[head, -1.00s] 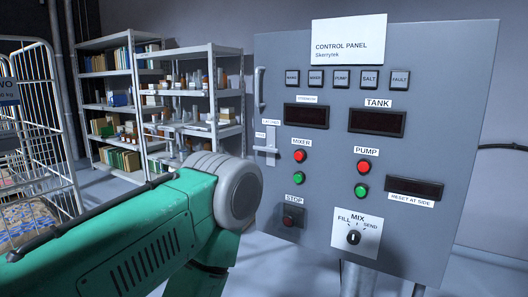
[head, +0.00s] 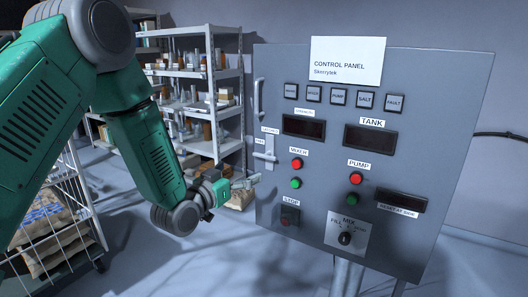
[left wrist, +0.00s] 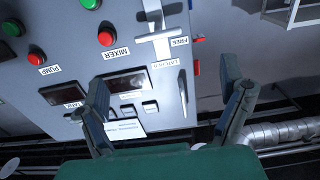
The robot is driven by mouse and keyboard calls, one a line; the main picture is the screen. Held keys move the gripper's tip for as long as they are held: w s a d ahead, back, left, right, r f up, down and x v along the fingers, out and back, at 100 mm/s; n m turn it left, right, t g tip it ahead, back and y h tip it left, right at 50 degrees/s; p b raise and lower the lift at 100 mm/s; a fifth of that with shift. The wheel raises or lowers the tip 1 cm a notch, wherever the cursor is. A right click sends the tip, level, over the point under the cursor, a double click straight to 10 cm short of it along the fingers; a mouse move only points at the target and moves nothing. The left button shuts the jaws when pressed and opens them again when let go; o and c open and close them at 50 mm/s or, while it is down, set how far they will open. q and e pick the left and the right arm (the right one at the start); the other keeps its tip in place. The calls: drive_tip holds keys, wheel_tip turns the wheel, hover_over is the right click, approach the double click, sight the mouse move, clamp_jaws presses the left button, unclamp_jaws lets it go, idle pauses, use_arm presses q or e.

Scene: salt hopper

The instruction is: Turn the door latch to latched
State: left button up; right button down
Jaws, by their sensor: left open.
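The door latch (head: 264,153) is a pale, cross-shaped fitting near the left edge of the grey control panel door, below a vertical pull handle (head: 258,99). Small labels sit beside it. In the left wrist view, which is upside down, the latch (left wrist: 160,38) shows beyond the fingers, with FREE and LATCHED labels near it. I cannot tell for sure which label its lever points at. My left gripper (head: 246,183) is low and left of the panel, below the latch. Its two fingers are spread and empty in the left wrist view (left wrist: 166,82). My right gripper is not in view.
The panel (head: 385,85) carries red and green buttons, dark displays, a STOP button (head: 290,216) and a MIX knob (head: 345,238). Shelves (head: 205,90) stand behind at left. A wire cart (head: 50,235) with sacks is at lower left. Floor before the panel is clear.

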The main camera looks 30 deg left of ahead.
sight(263, 156)
use_arm(q)
drive_tip(key=w, duration=0.4)
drive_tip(key=w+p, duration=0.1)
drive_tip(key=w, duration=0.3)
drive_tip(key=w+p, duration=0.1)
drive_tip(key=w, duration=0.4)
drive_tip(key=shift+d+f, duration=0.15)
drive_tip(key=shift+d, duration=0.15)
drive_tip(key=shift+s, duration=0.1)
drive_tip(key=c, duration=1.1)
